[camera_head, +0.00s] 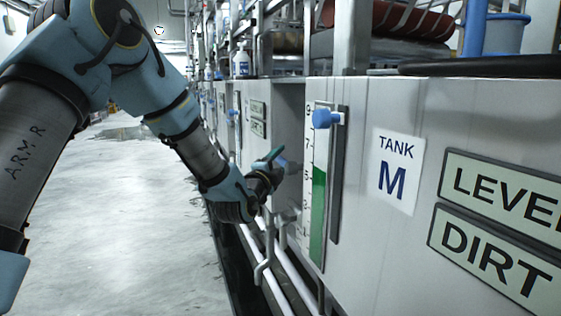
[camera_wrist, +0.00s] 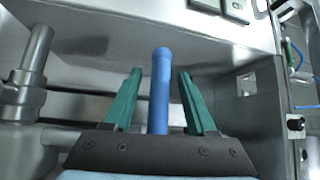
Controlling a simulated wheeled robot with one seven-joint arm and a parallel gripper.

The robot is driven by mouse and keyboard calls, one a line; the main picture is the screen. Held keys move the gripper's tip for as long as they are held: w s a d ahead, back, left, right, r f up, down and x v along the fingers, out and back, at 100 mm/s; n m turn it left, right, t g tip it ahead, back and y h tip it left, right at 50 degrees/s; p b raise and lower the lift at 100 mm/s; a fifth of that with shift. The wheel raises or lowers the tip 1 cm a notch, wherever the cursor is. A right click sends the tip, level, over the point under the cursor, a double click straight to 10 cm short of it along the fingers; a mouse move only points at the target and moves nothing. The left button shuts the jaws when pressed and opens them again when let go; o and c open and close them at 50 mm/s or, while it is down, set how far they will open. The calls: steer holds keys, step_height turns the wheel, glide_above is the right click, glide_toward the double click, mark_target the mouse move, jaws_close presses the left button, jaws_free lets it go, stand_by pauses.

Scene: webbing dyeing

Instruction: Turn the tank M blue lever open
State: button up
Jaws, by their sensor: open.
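A blue lever (camera_wrist: 160,85) stands between the two green fingers of my gripper (camera_wrist: 159,75) in the wrist view. The fingers are open, with a gap on each side of the lever, and its rounded end reaches a little beyond the fingertips. In the head view, my gripper (camera_head: 276,157) is at the recess in the tank front, left of the level gauge. The lever is mostly hidden there by my gripper. The white TANK M sign (camera_head: 398,170) is on the panel to the right.
A level gauge (camera_head: 319,215) with a green column and a blue knob (camera_head: 326,118) is right of my gripper. White pipes (camera_head: 285,272) run below. In the wrist view, a grey pipe (camera_wrist: 33,60) stands at the left. The floor (camera_head: 135,215) at left is clear.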

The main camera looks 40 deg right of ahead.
steer(key=shift+d, duration=0.1)
jaws_close()
stand_by(0.4)
stand_by(1.0)
